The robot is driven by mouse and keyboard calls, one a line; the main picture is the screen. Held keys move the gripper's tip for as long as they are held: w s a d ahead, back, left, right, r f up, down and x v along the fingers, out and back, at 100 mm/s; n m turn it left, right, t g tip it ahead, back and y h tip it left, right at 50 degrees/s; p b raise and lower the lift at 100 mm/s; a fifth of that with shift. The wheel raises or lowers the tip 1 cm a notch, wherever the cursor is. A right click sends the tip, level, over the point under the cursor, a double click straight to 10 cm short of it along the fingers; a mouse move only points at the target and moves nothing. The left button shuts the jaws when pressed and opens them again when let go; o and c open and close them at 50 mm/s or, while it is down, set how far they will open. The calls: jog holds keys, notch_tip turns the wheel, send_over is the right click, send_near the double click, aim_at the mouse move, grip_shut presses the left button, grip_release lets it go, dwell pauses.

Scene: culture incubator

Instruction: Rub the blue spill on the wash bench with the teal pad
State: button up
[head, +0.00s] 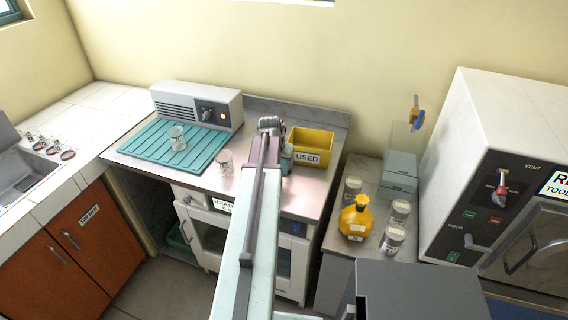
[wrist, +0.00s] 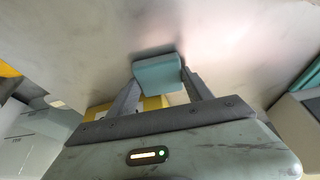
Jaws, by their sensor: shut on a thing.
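The teal pad (wrist: 157,72) is in my gripper (wrist: 160,86), between its two fingers, in the wrist view. In the head view the pad (head: 287,157) shows as a small teal patch at the end of my arm, just left of the yellow bin. The wash bench (head: 305,197) is the steel-topped counter under my arm. Its bare grey top (wrist: 235,35) lies beyond the pad in the wrist view. I cannot tell whether the pad touches it. I make out no blue spill in either view; my arm hides part of the bench.
A yellow bin marked USED (head: 308,149) stands close to the right of my gripper. A glass beaker (head: 224,162) stands left of my arm. A teal ribbed mat (head: 160,154) bears another beaker (head: 177,137). A grey-white device (head: 205,106) stands behind the mat.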

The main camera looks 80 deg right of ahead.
jog(key=shift+w+d, duration=0.15)
jog(key=shift+w, duration=0.55)
jog(key=shift+w+d, duration=0.15)
jog(key=shift+w, duration=0.55)
jog(key=shift+f, duration=0.15)
jog(key=shift+s+a, duration=0.2)
jog(key=shift+s, duration=0.8)
jog(key=shift+s+a, duration=0.2)
jog(key=shift+s, duration=0.8)
jog(key=shift+r, duration=0.2)
notch_tip(320, 180, up, 6)
jog(key=p, duration=0.6)
